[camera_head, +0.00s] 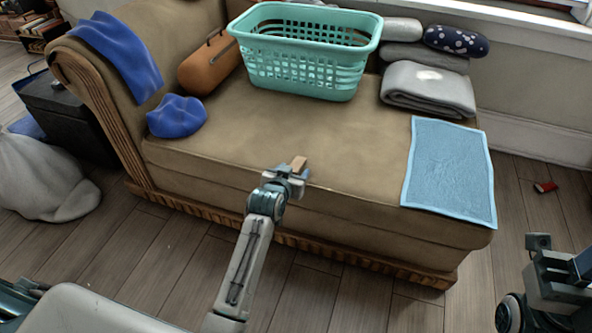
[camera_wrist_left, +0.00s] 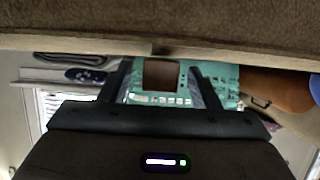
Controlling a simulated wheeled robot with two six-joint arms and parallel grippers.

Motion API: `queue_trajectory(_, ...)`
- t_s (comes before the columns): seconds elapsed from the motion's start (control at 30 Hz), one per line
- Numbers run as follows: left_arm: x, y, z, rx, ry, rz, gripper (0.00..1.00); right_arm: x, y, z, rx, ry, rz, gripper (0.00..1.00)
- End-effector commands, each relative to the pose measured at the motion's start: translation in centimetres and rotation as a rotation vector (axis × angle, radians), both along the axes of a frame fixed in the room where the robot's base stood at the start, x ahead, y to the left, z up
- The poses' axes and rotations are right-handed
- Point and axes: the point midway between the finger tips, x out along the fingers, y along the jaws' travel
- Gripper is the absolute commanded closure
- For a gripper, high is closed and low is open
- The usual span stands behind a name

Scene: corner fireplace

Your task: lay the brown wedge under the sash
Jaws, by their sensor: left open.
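My left gripper (camera_head: 287,174) is over the front edge of the couch seat, with its fingers open. A small brown wedge (camera_head: 299,163) is at its fingertips. In the left wrist view, which is upside down, the wedge (camera_wrist_left: 160,74) shows between the two spread fingers; I cannot tell whether either touches it. Part of the window frame (camera_head: 580,8) shows at the top right, above a white sill (camera_head: 500,16); the sash itself cannot be made out clearly. My right arm's end (camera_head: 555,275) shows at the lower right, its jaws unclear.
The couch seat (camera_head: 300,130) carries a teal basket (camera_head: 305,75), folded grey cloths (camera_head: 428,90), a light blue towel (camera_head: 450,170), an orange-brown bolster (camera_head: 208,62) and a blue cloth (camera_head: 176,117). A small red object (camera_head: 545,187) lies on the floor. The seat's middle is clear.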

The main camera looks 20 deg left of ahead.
Motion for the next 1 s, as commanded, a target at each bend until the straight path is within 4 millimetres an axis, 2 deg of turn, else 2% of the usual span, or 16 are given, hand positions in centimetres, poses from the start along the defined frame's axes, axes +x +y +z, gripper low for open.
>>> queue_trajectory(0.13, 0.0, 0.0, 0.1, 0.000, 0.000, 0.000, 0.44, -0.2, 0.0, 0.2, 0.002, -0.006, -0.001, 0.68)
queue_trajectory(0.17, 0.0, 0.0, 0.1, 0.000, 0.000, 0.000, 0.48, -0.2, 0.0, 0.2, 0.003, -0.006, -0.001, 0.68)
queue_trajectory(0.37, 0.0, 0.0, 0.1, 0.000, 0.000, 0.000, 0.87, -0.1, 0.0, 0.0, 0.003, 0.002, 0.000, 0.68)
queue_trajectory(0.47, 0.0, 0.0, 0.1, 0.000, -0.001, 0.000, 0.95, 0.0, 0.0, -0.2, 0.003, 0.011, -0.001, 0.68)
queue_trajectory(0.7, 0.0, 0.0, 0.2, 0.000, -0.001, 0.000, 0.95, 0.3, 0.0, -0.4, 0.003, 0.024, -0.001, 0.68)
queue_trajectory(1.0, 0.4, 0.2, 1.6, 0.000, -0.002, 0.000, 0.95, 0.1, 0.0, 1.0, -0.002, 0.021, 0.001, 0.68)
